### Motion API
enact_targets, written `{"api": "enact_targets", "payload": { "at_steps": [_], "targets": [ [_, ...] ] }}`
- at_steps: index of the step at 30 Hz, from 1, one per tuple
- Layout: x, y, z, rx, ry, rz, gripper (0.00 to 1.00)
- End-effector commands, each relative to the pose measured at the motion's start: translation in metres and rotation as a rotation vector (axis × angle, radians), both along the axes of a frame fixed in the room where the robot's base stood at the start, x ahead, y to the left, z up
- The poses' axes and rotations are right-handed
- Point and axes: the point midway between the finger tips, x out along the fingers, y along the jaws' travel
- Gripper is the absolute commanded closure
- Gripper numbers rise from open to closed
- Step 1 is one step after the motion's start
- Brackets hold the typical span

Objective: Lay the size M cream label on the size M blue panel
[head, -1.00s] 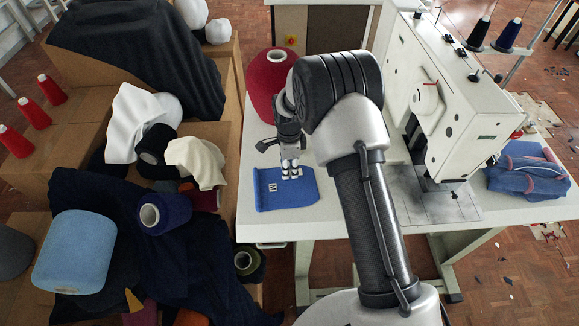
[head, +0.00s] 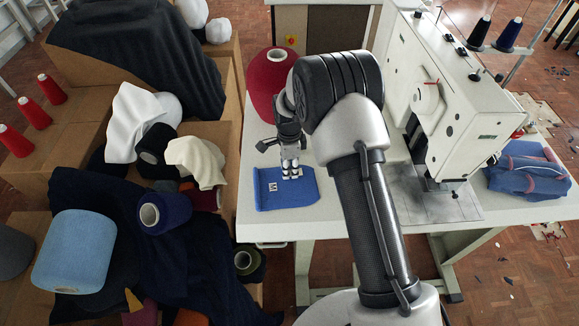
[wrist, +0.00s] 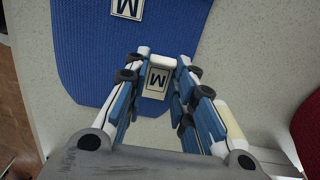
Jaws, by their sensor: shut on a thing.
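The blue panel (head: 285,198) lies flat on the white table; it also fills the upper part of the wrist view (wrist: 85,50). A pale square marked M (head: 272,187) sits on its left part and shows at the top edge of the wrist view (wrist: 127,8). My gripper (head: 291,173) points down over the panel's upper right part. In the wrist view its fingers (wrist: 158,92) are shut on a small cream label (wrist: 157,82) marked M. The label is over the panel's edge area; I cannot tell whether it touches the cloth.
A white sewing machine (head: 440,95) stands right of the panel, with folded blue garments (head: 525,172) beyond it. A red yarn cone (head: 268,85) stands behind my gripper. Boxes with yarn and cloth crowd the left.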

Motion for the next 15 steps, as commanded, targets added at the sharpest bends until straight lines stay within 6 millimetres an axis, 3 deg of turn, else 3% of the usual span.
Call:
{"api": "enact_targets", "payload": {
  "at_steps": [2,3,13,15],
  "targets": [
    [0.0000,0.0000,0.0000,0.000,0.000,0.000,0.82],
    [0.0000,0.0000,0.0000,0.000,0.000,0.000,0.75],
    [0.0000,0.0000,0.0000,0.000,0.000,0.000,0.53],
    [0.0000,0.0000,0.0000,0.000,0.000,0.000,0.53]
  ]
}}
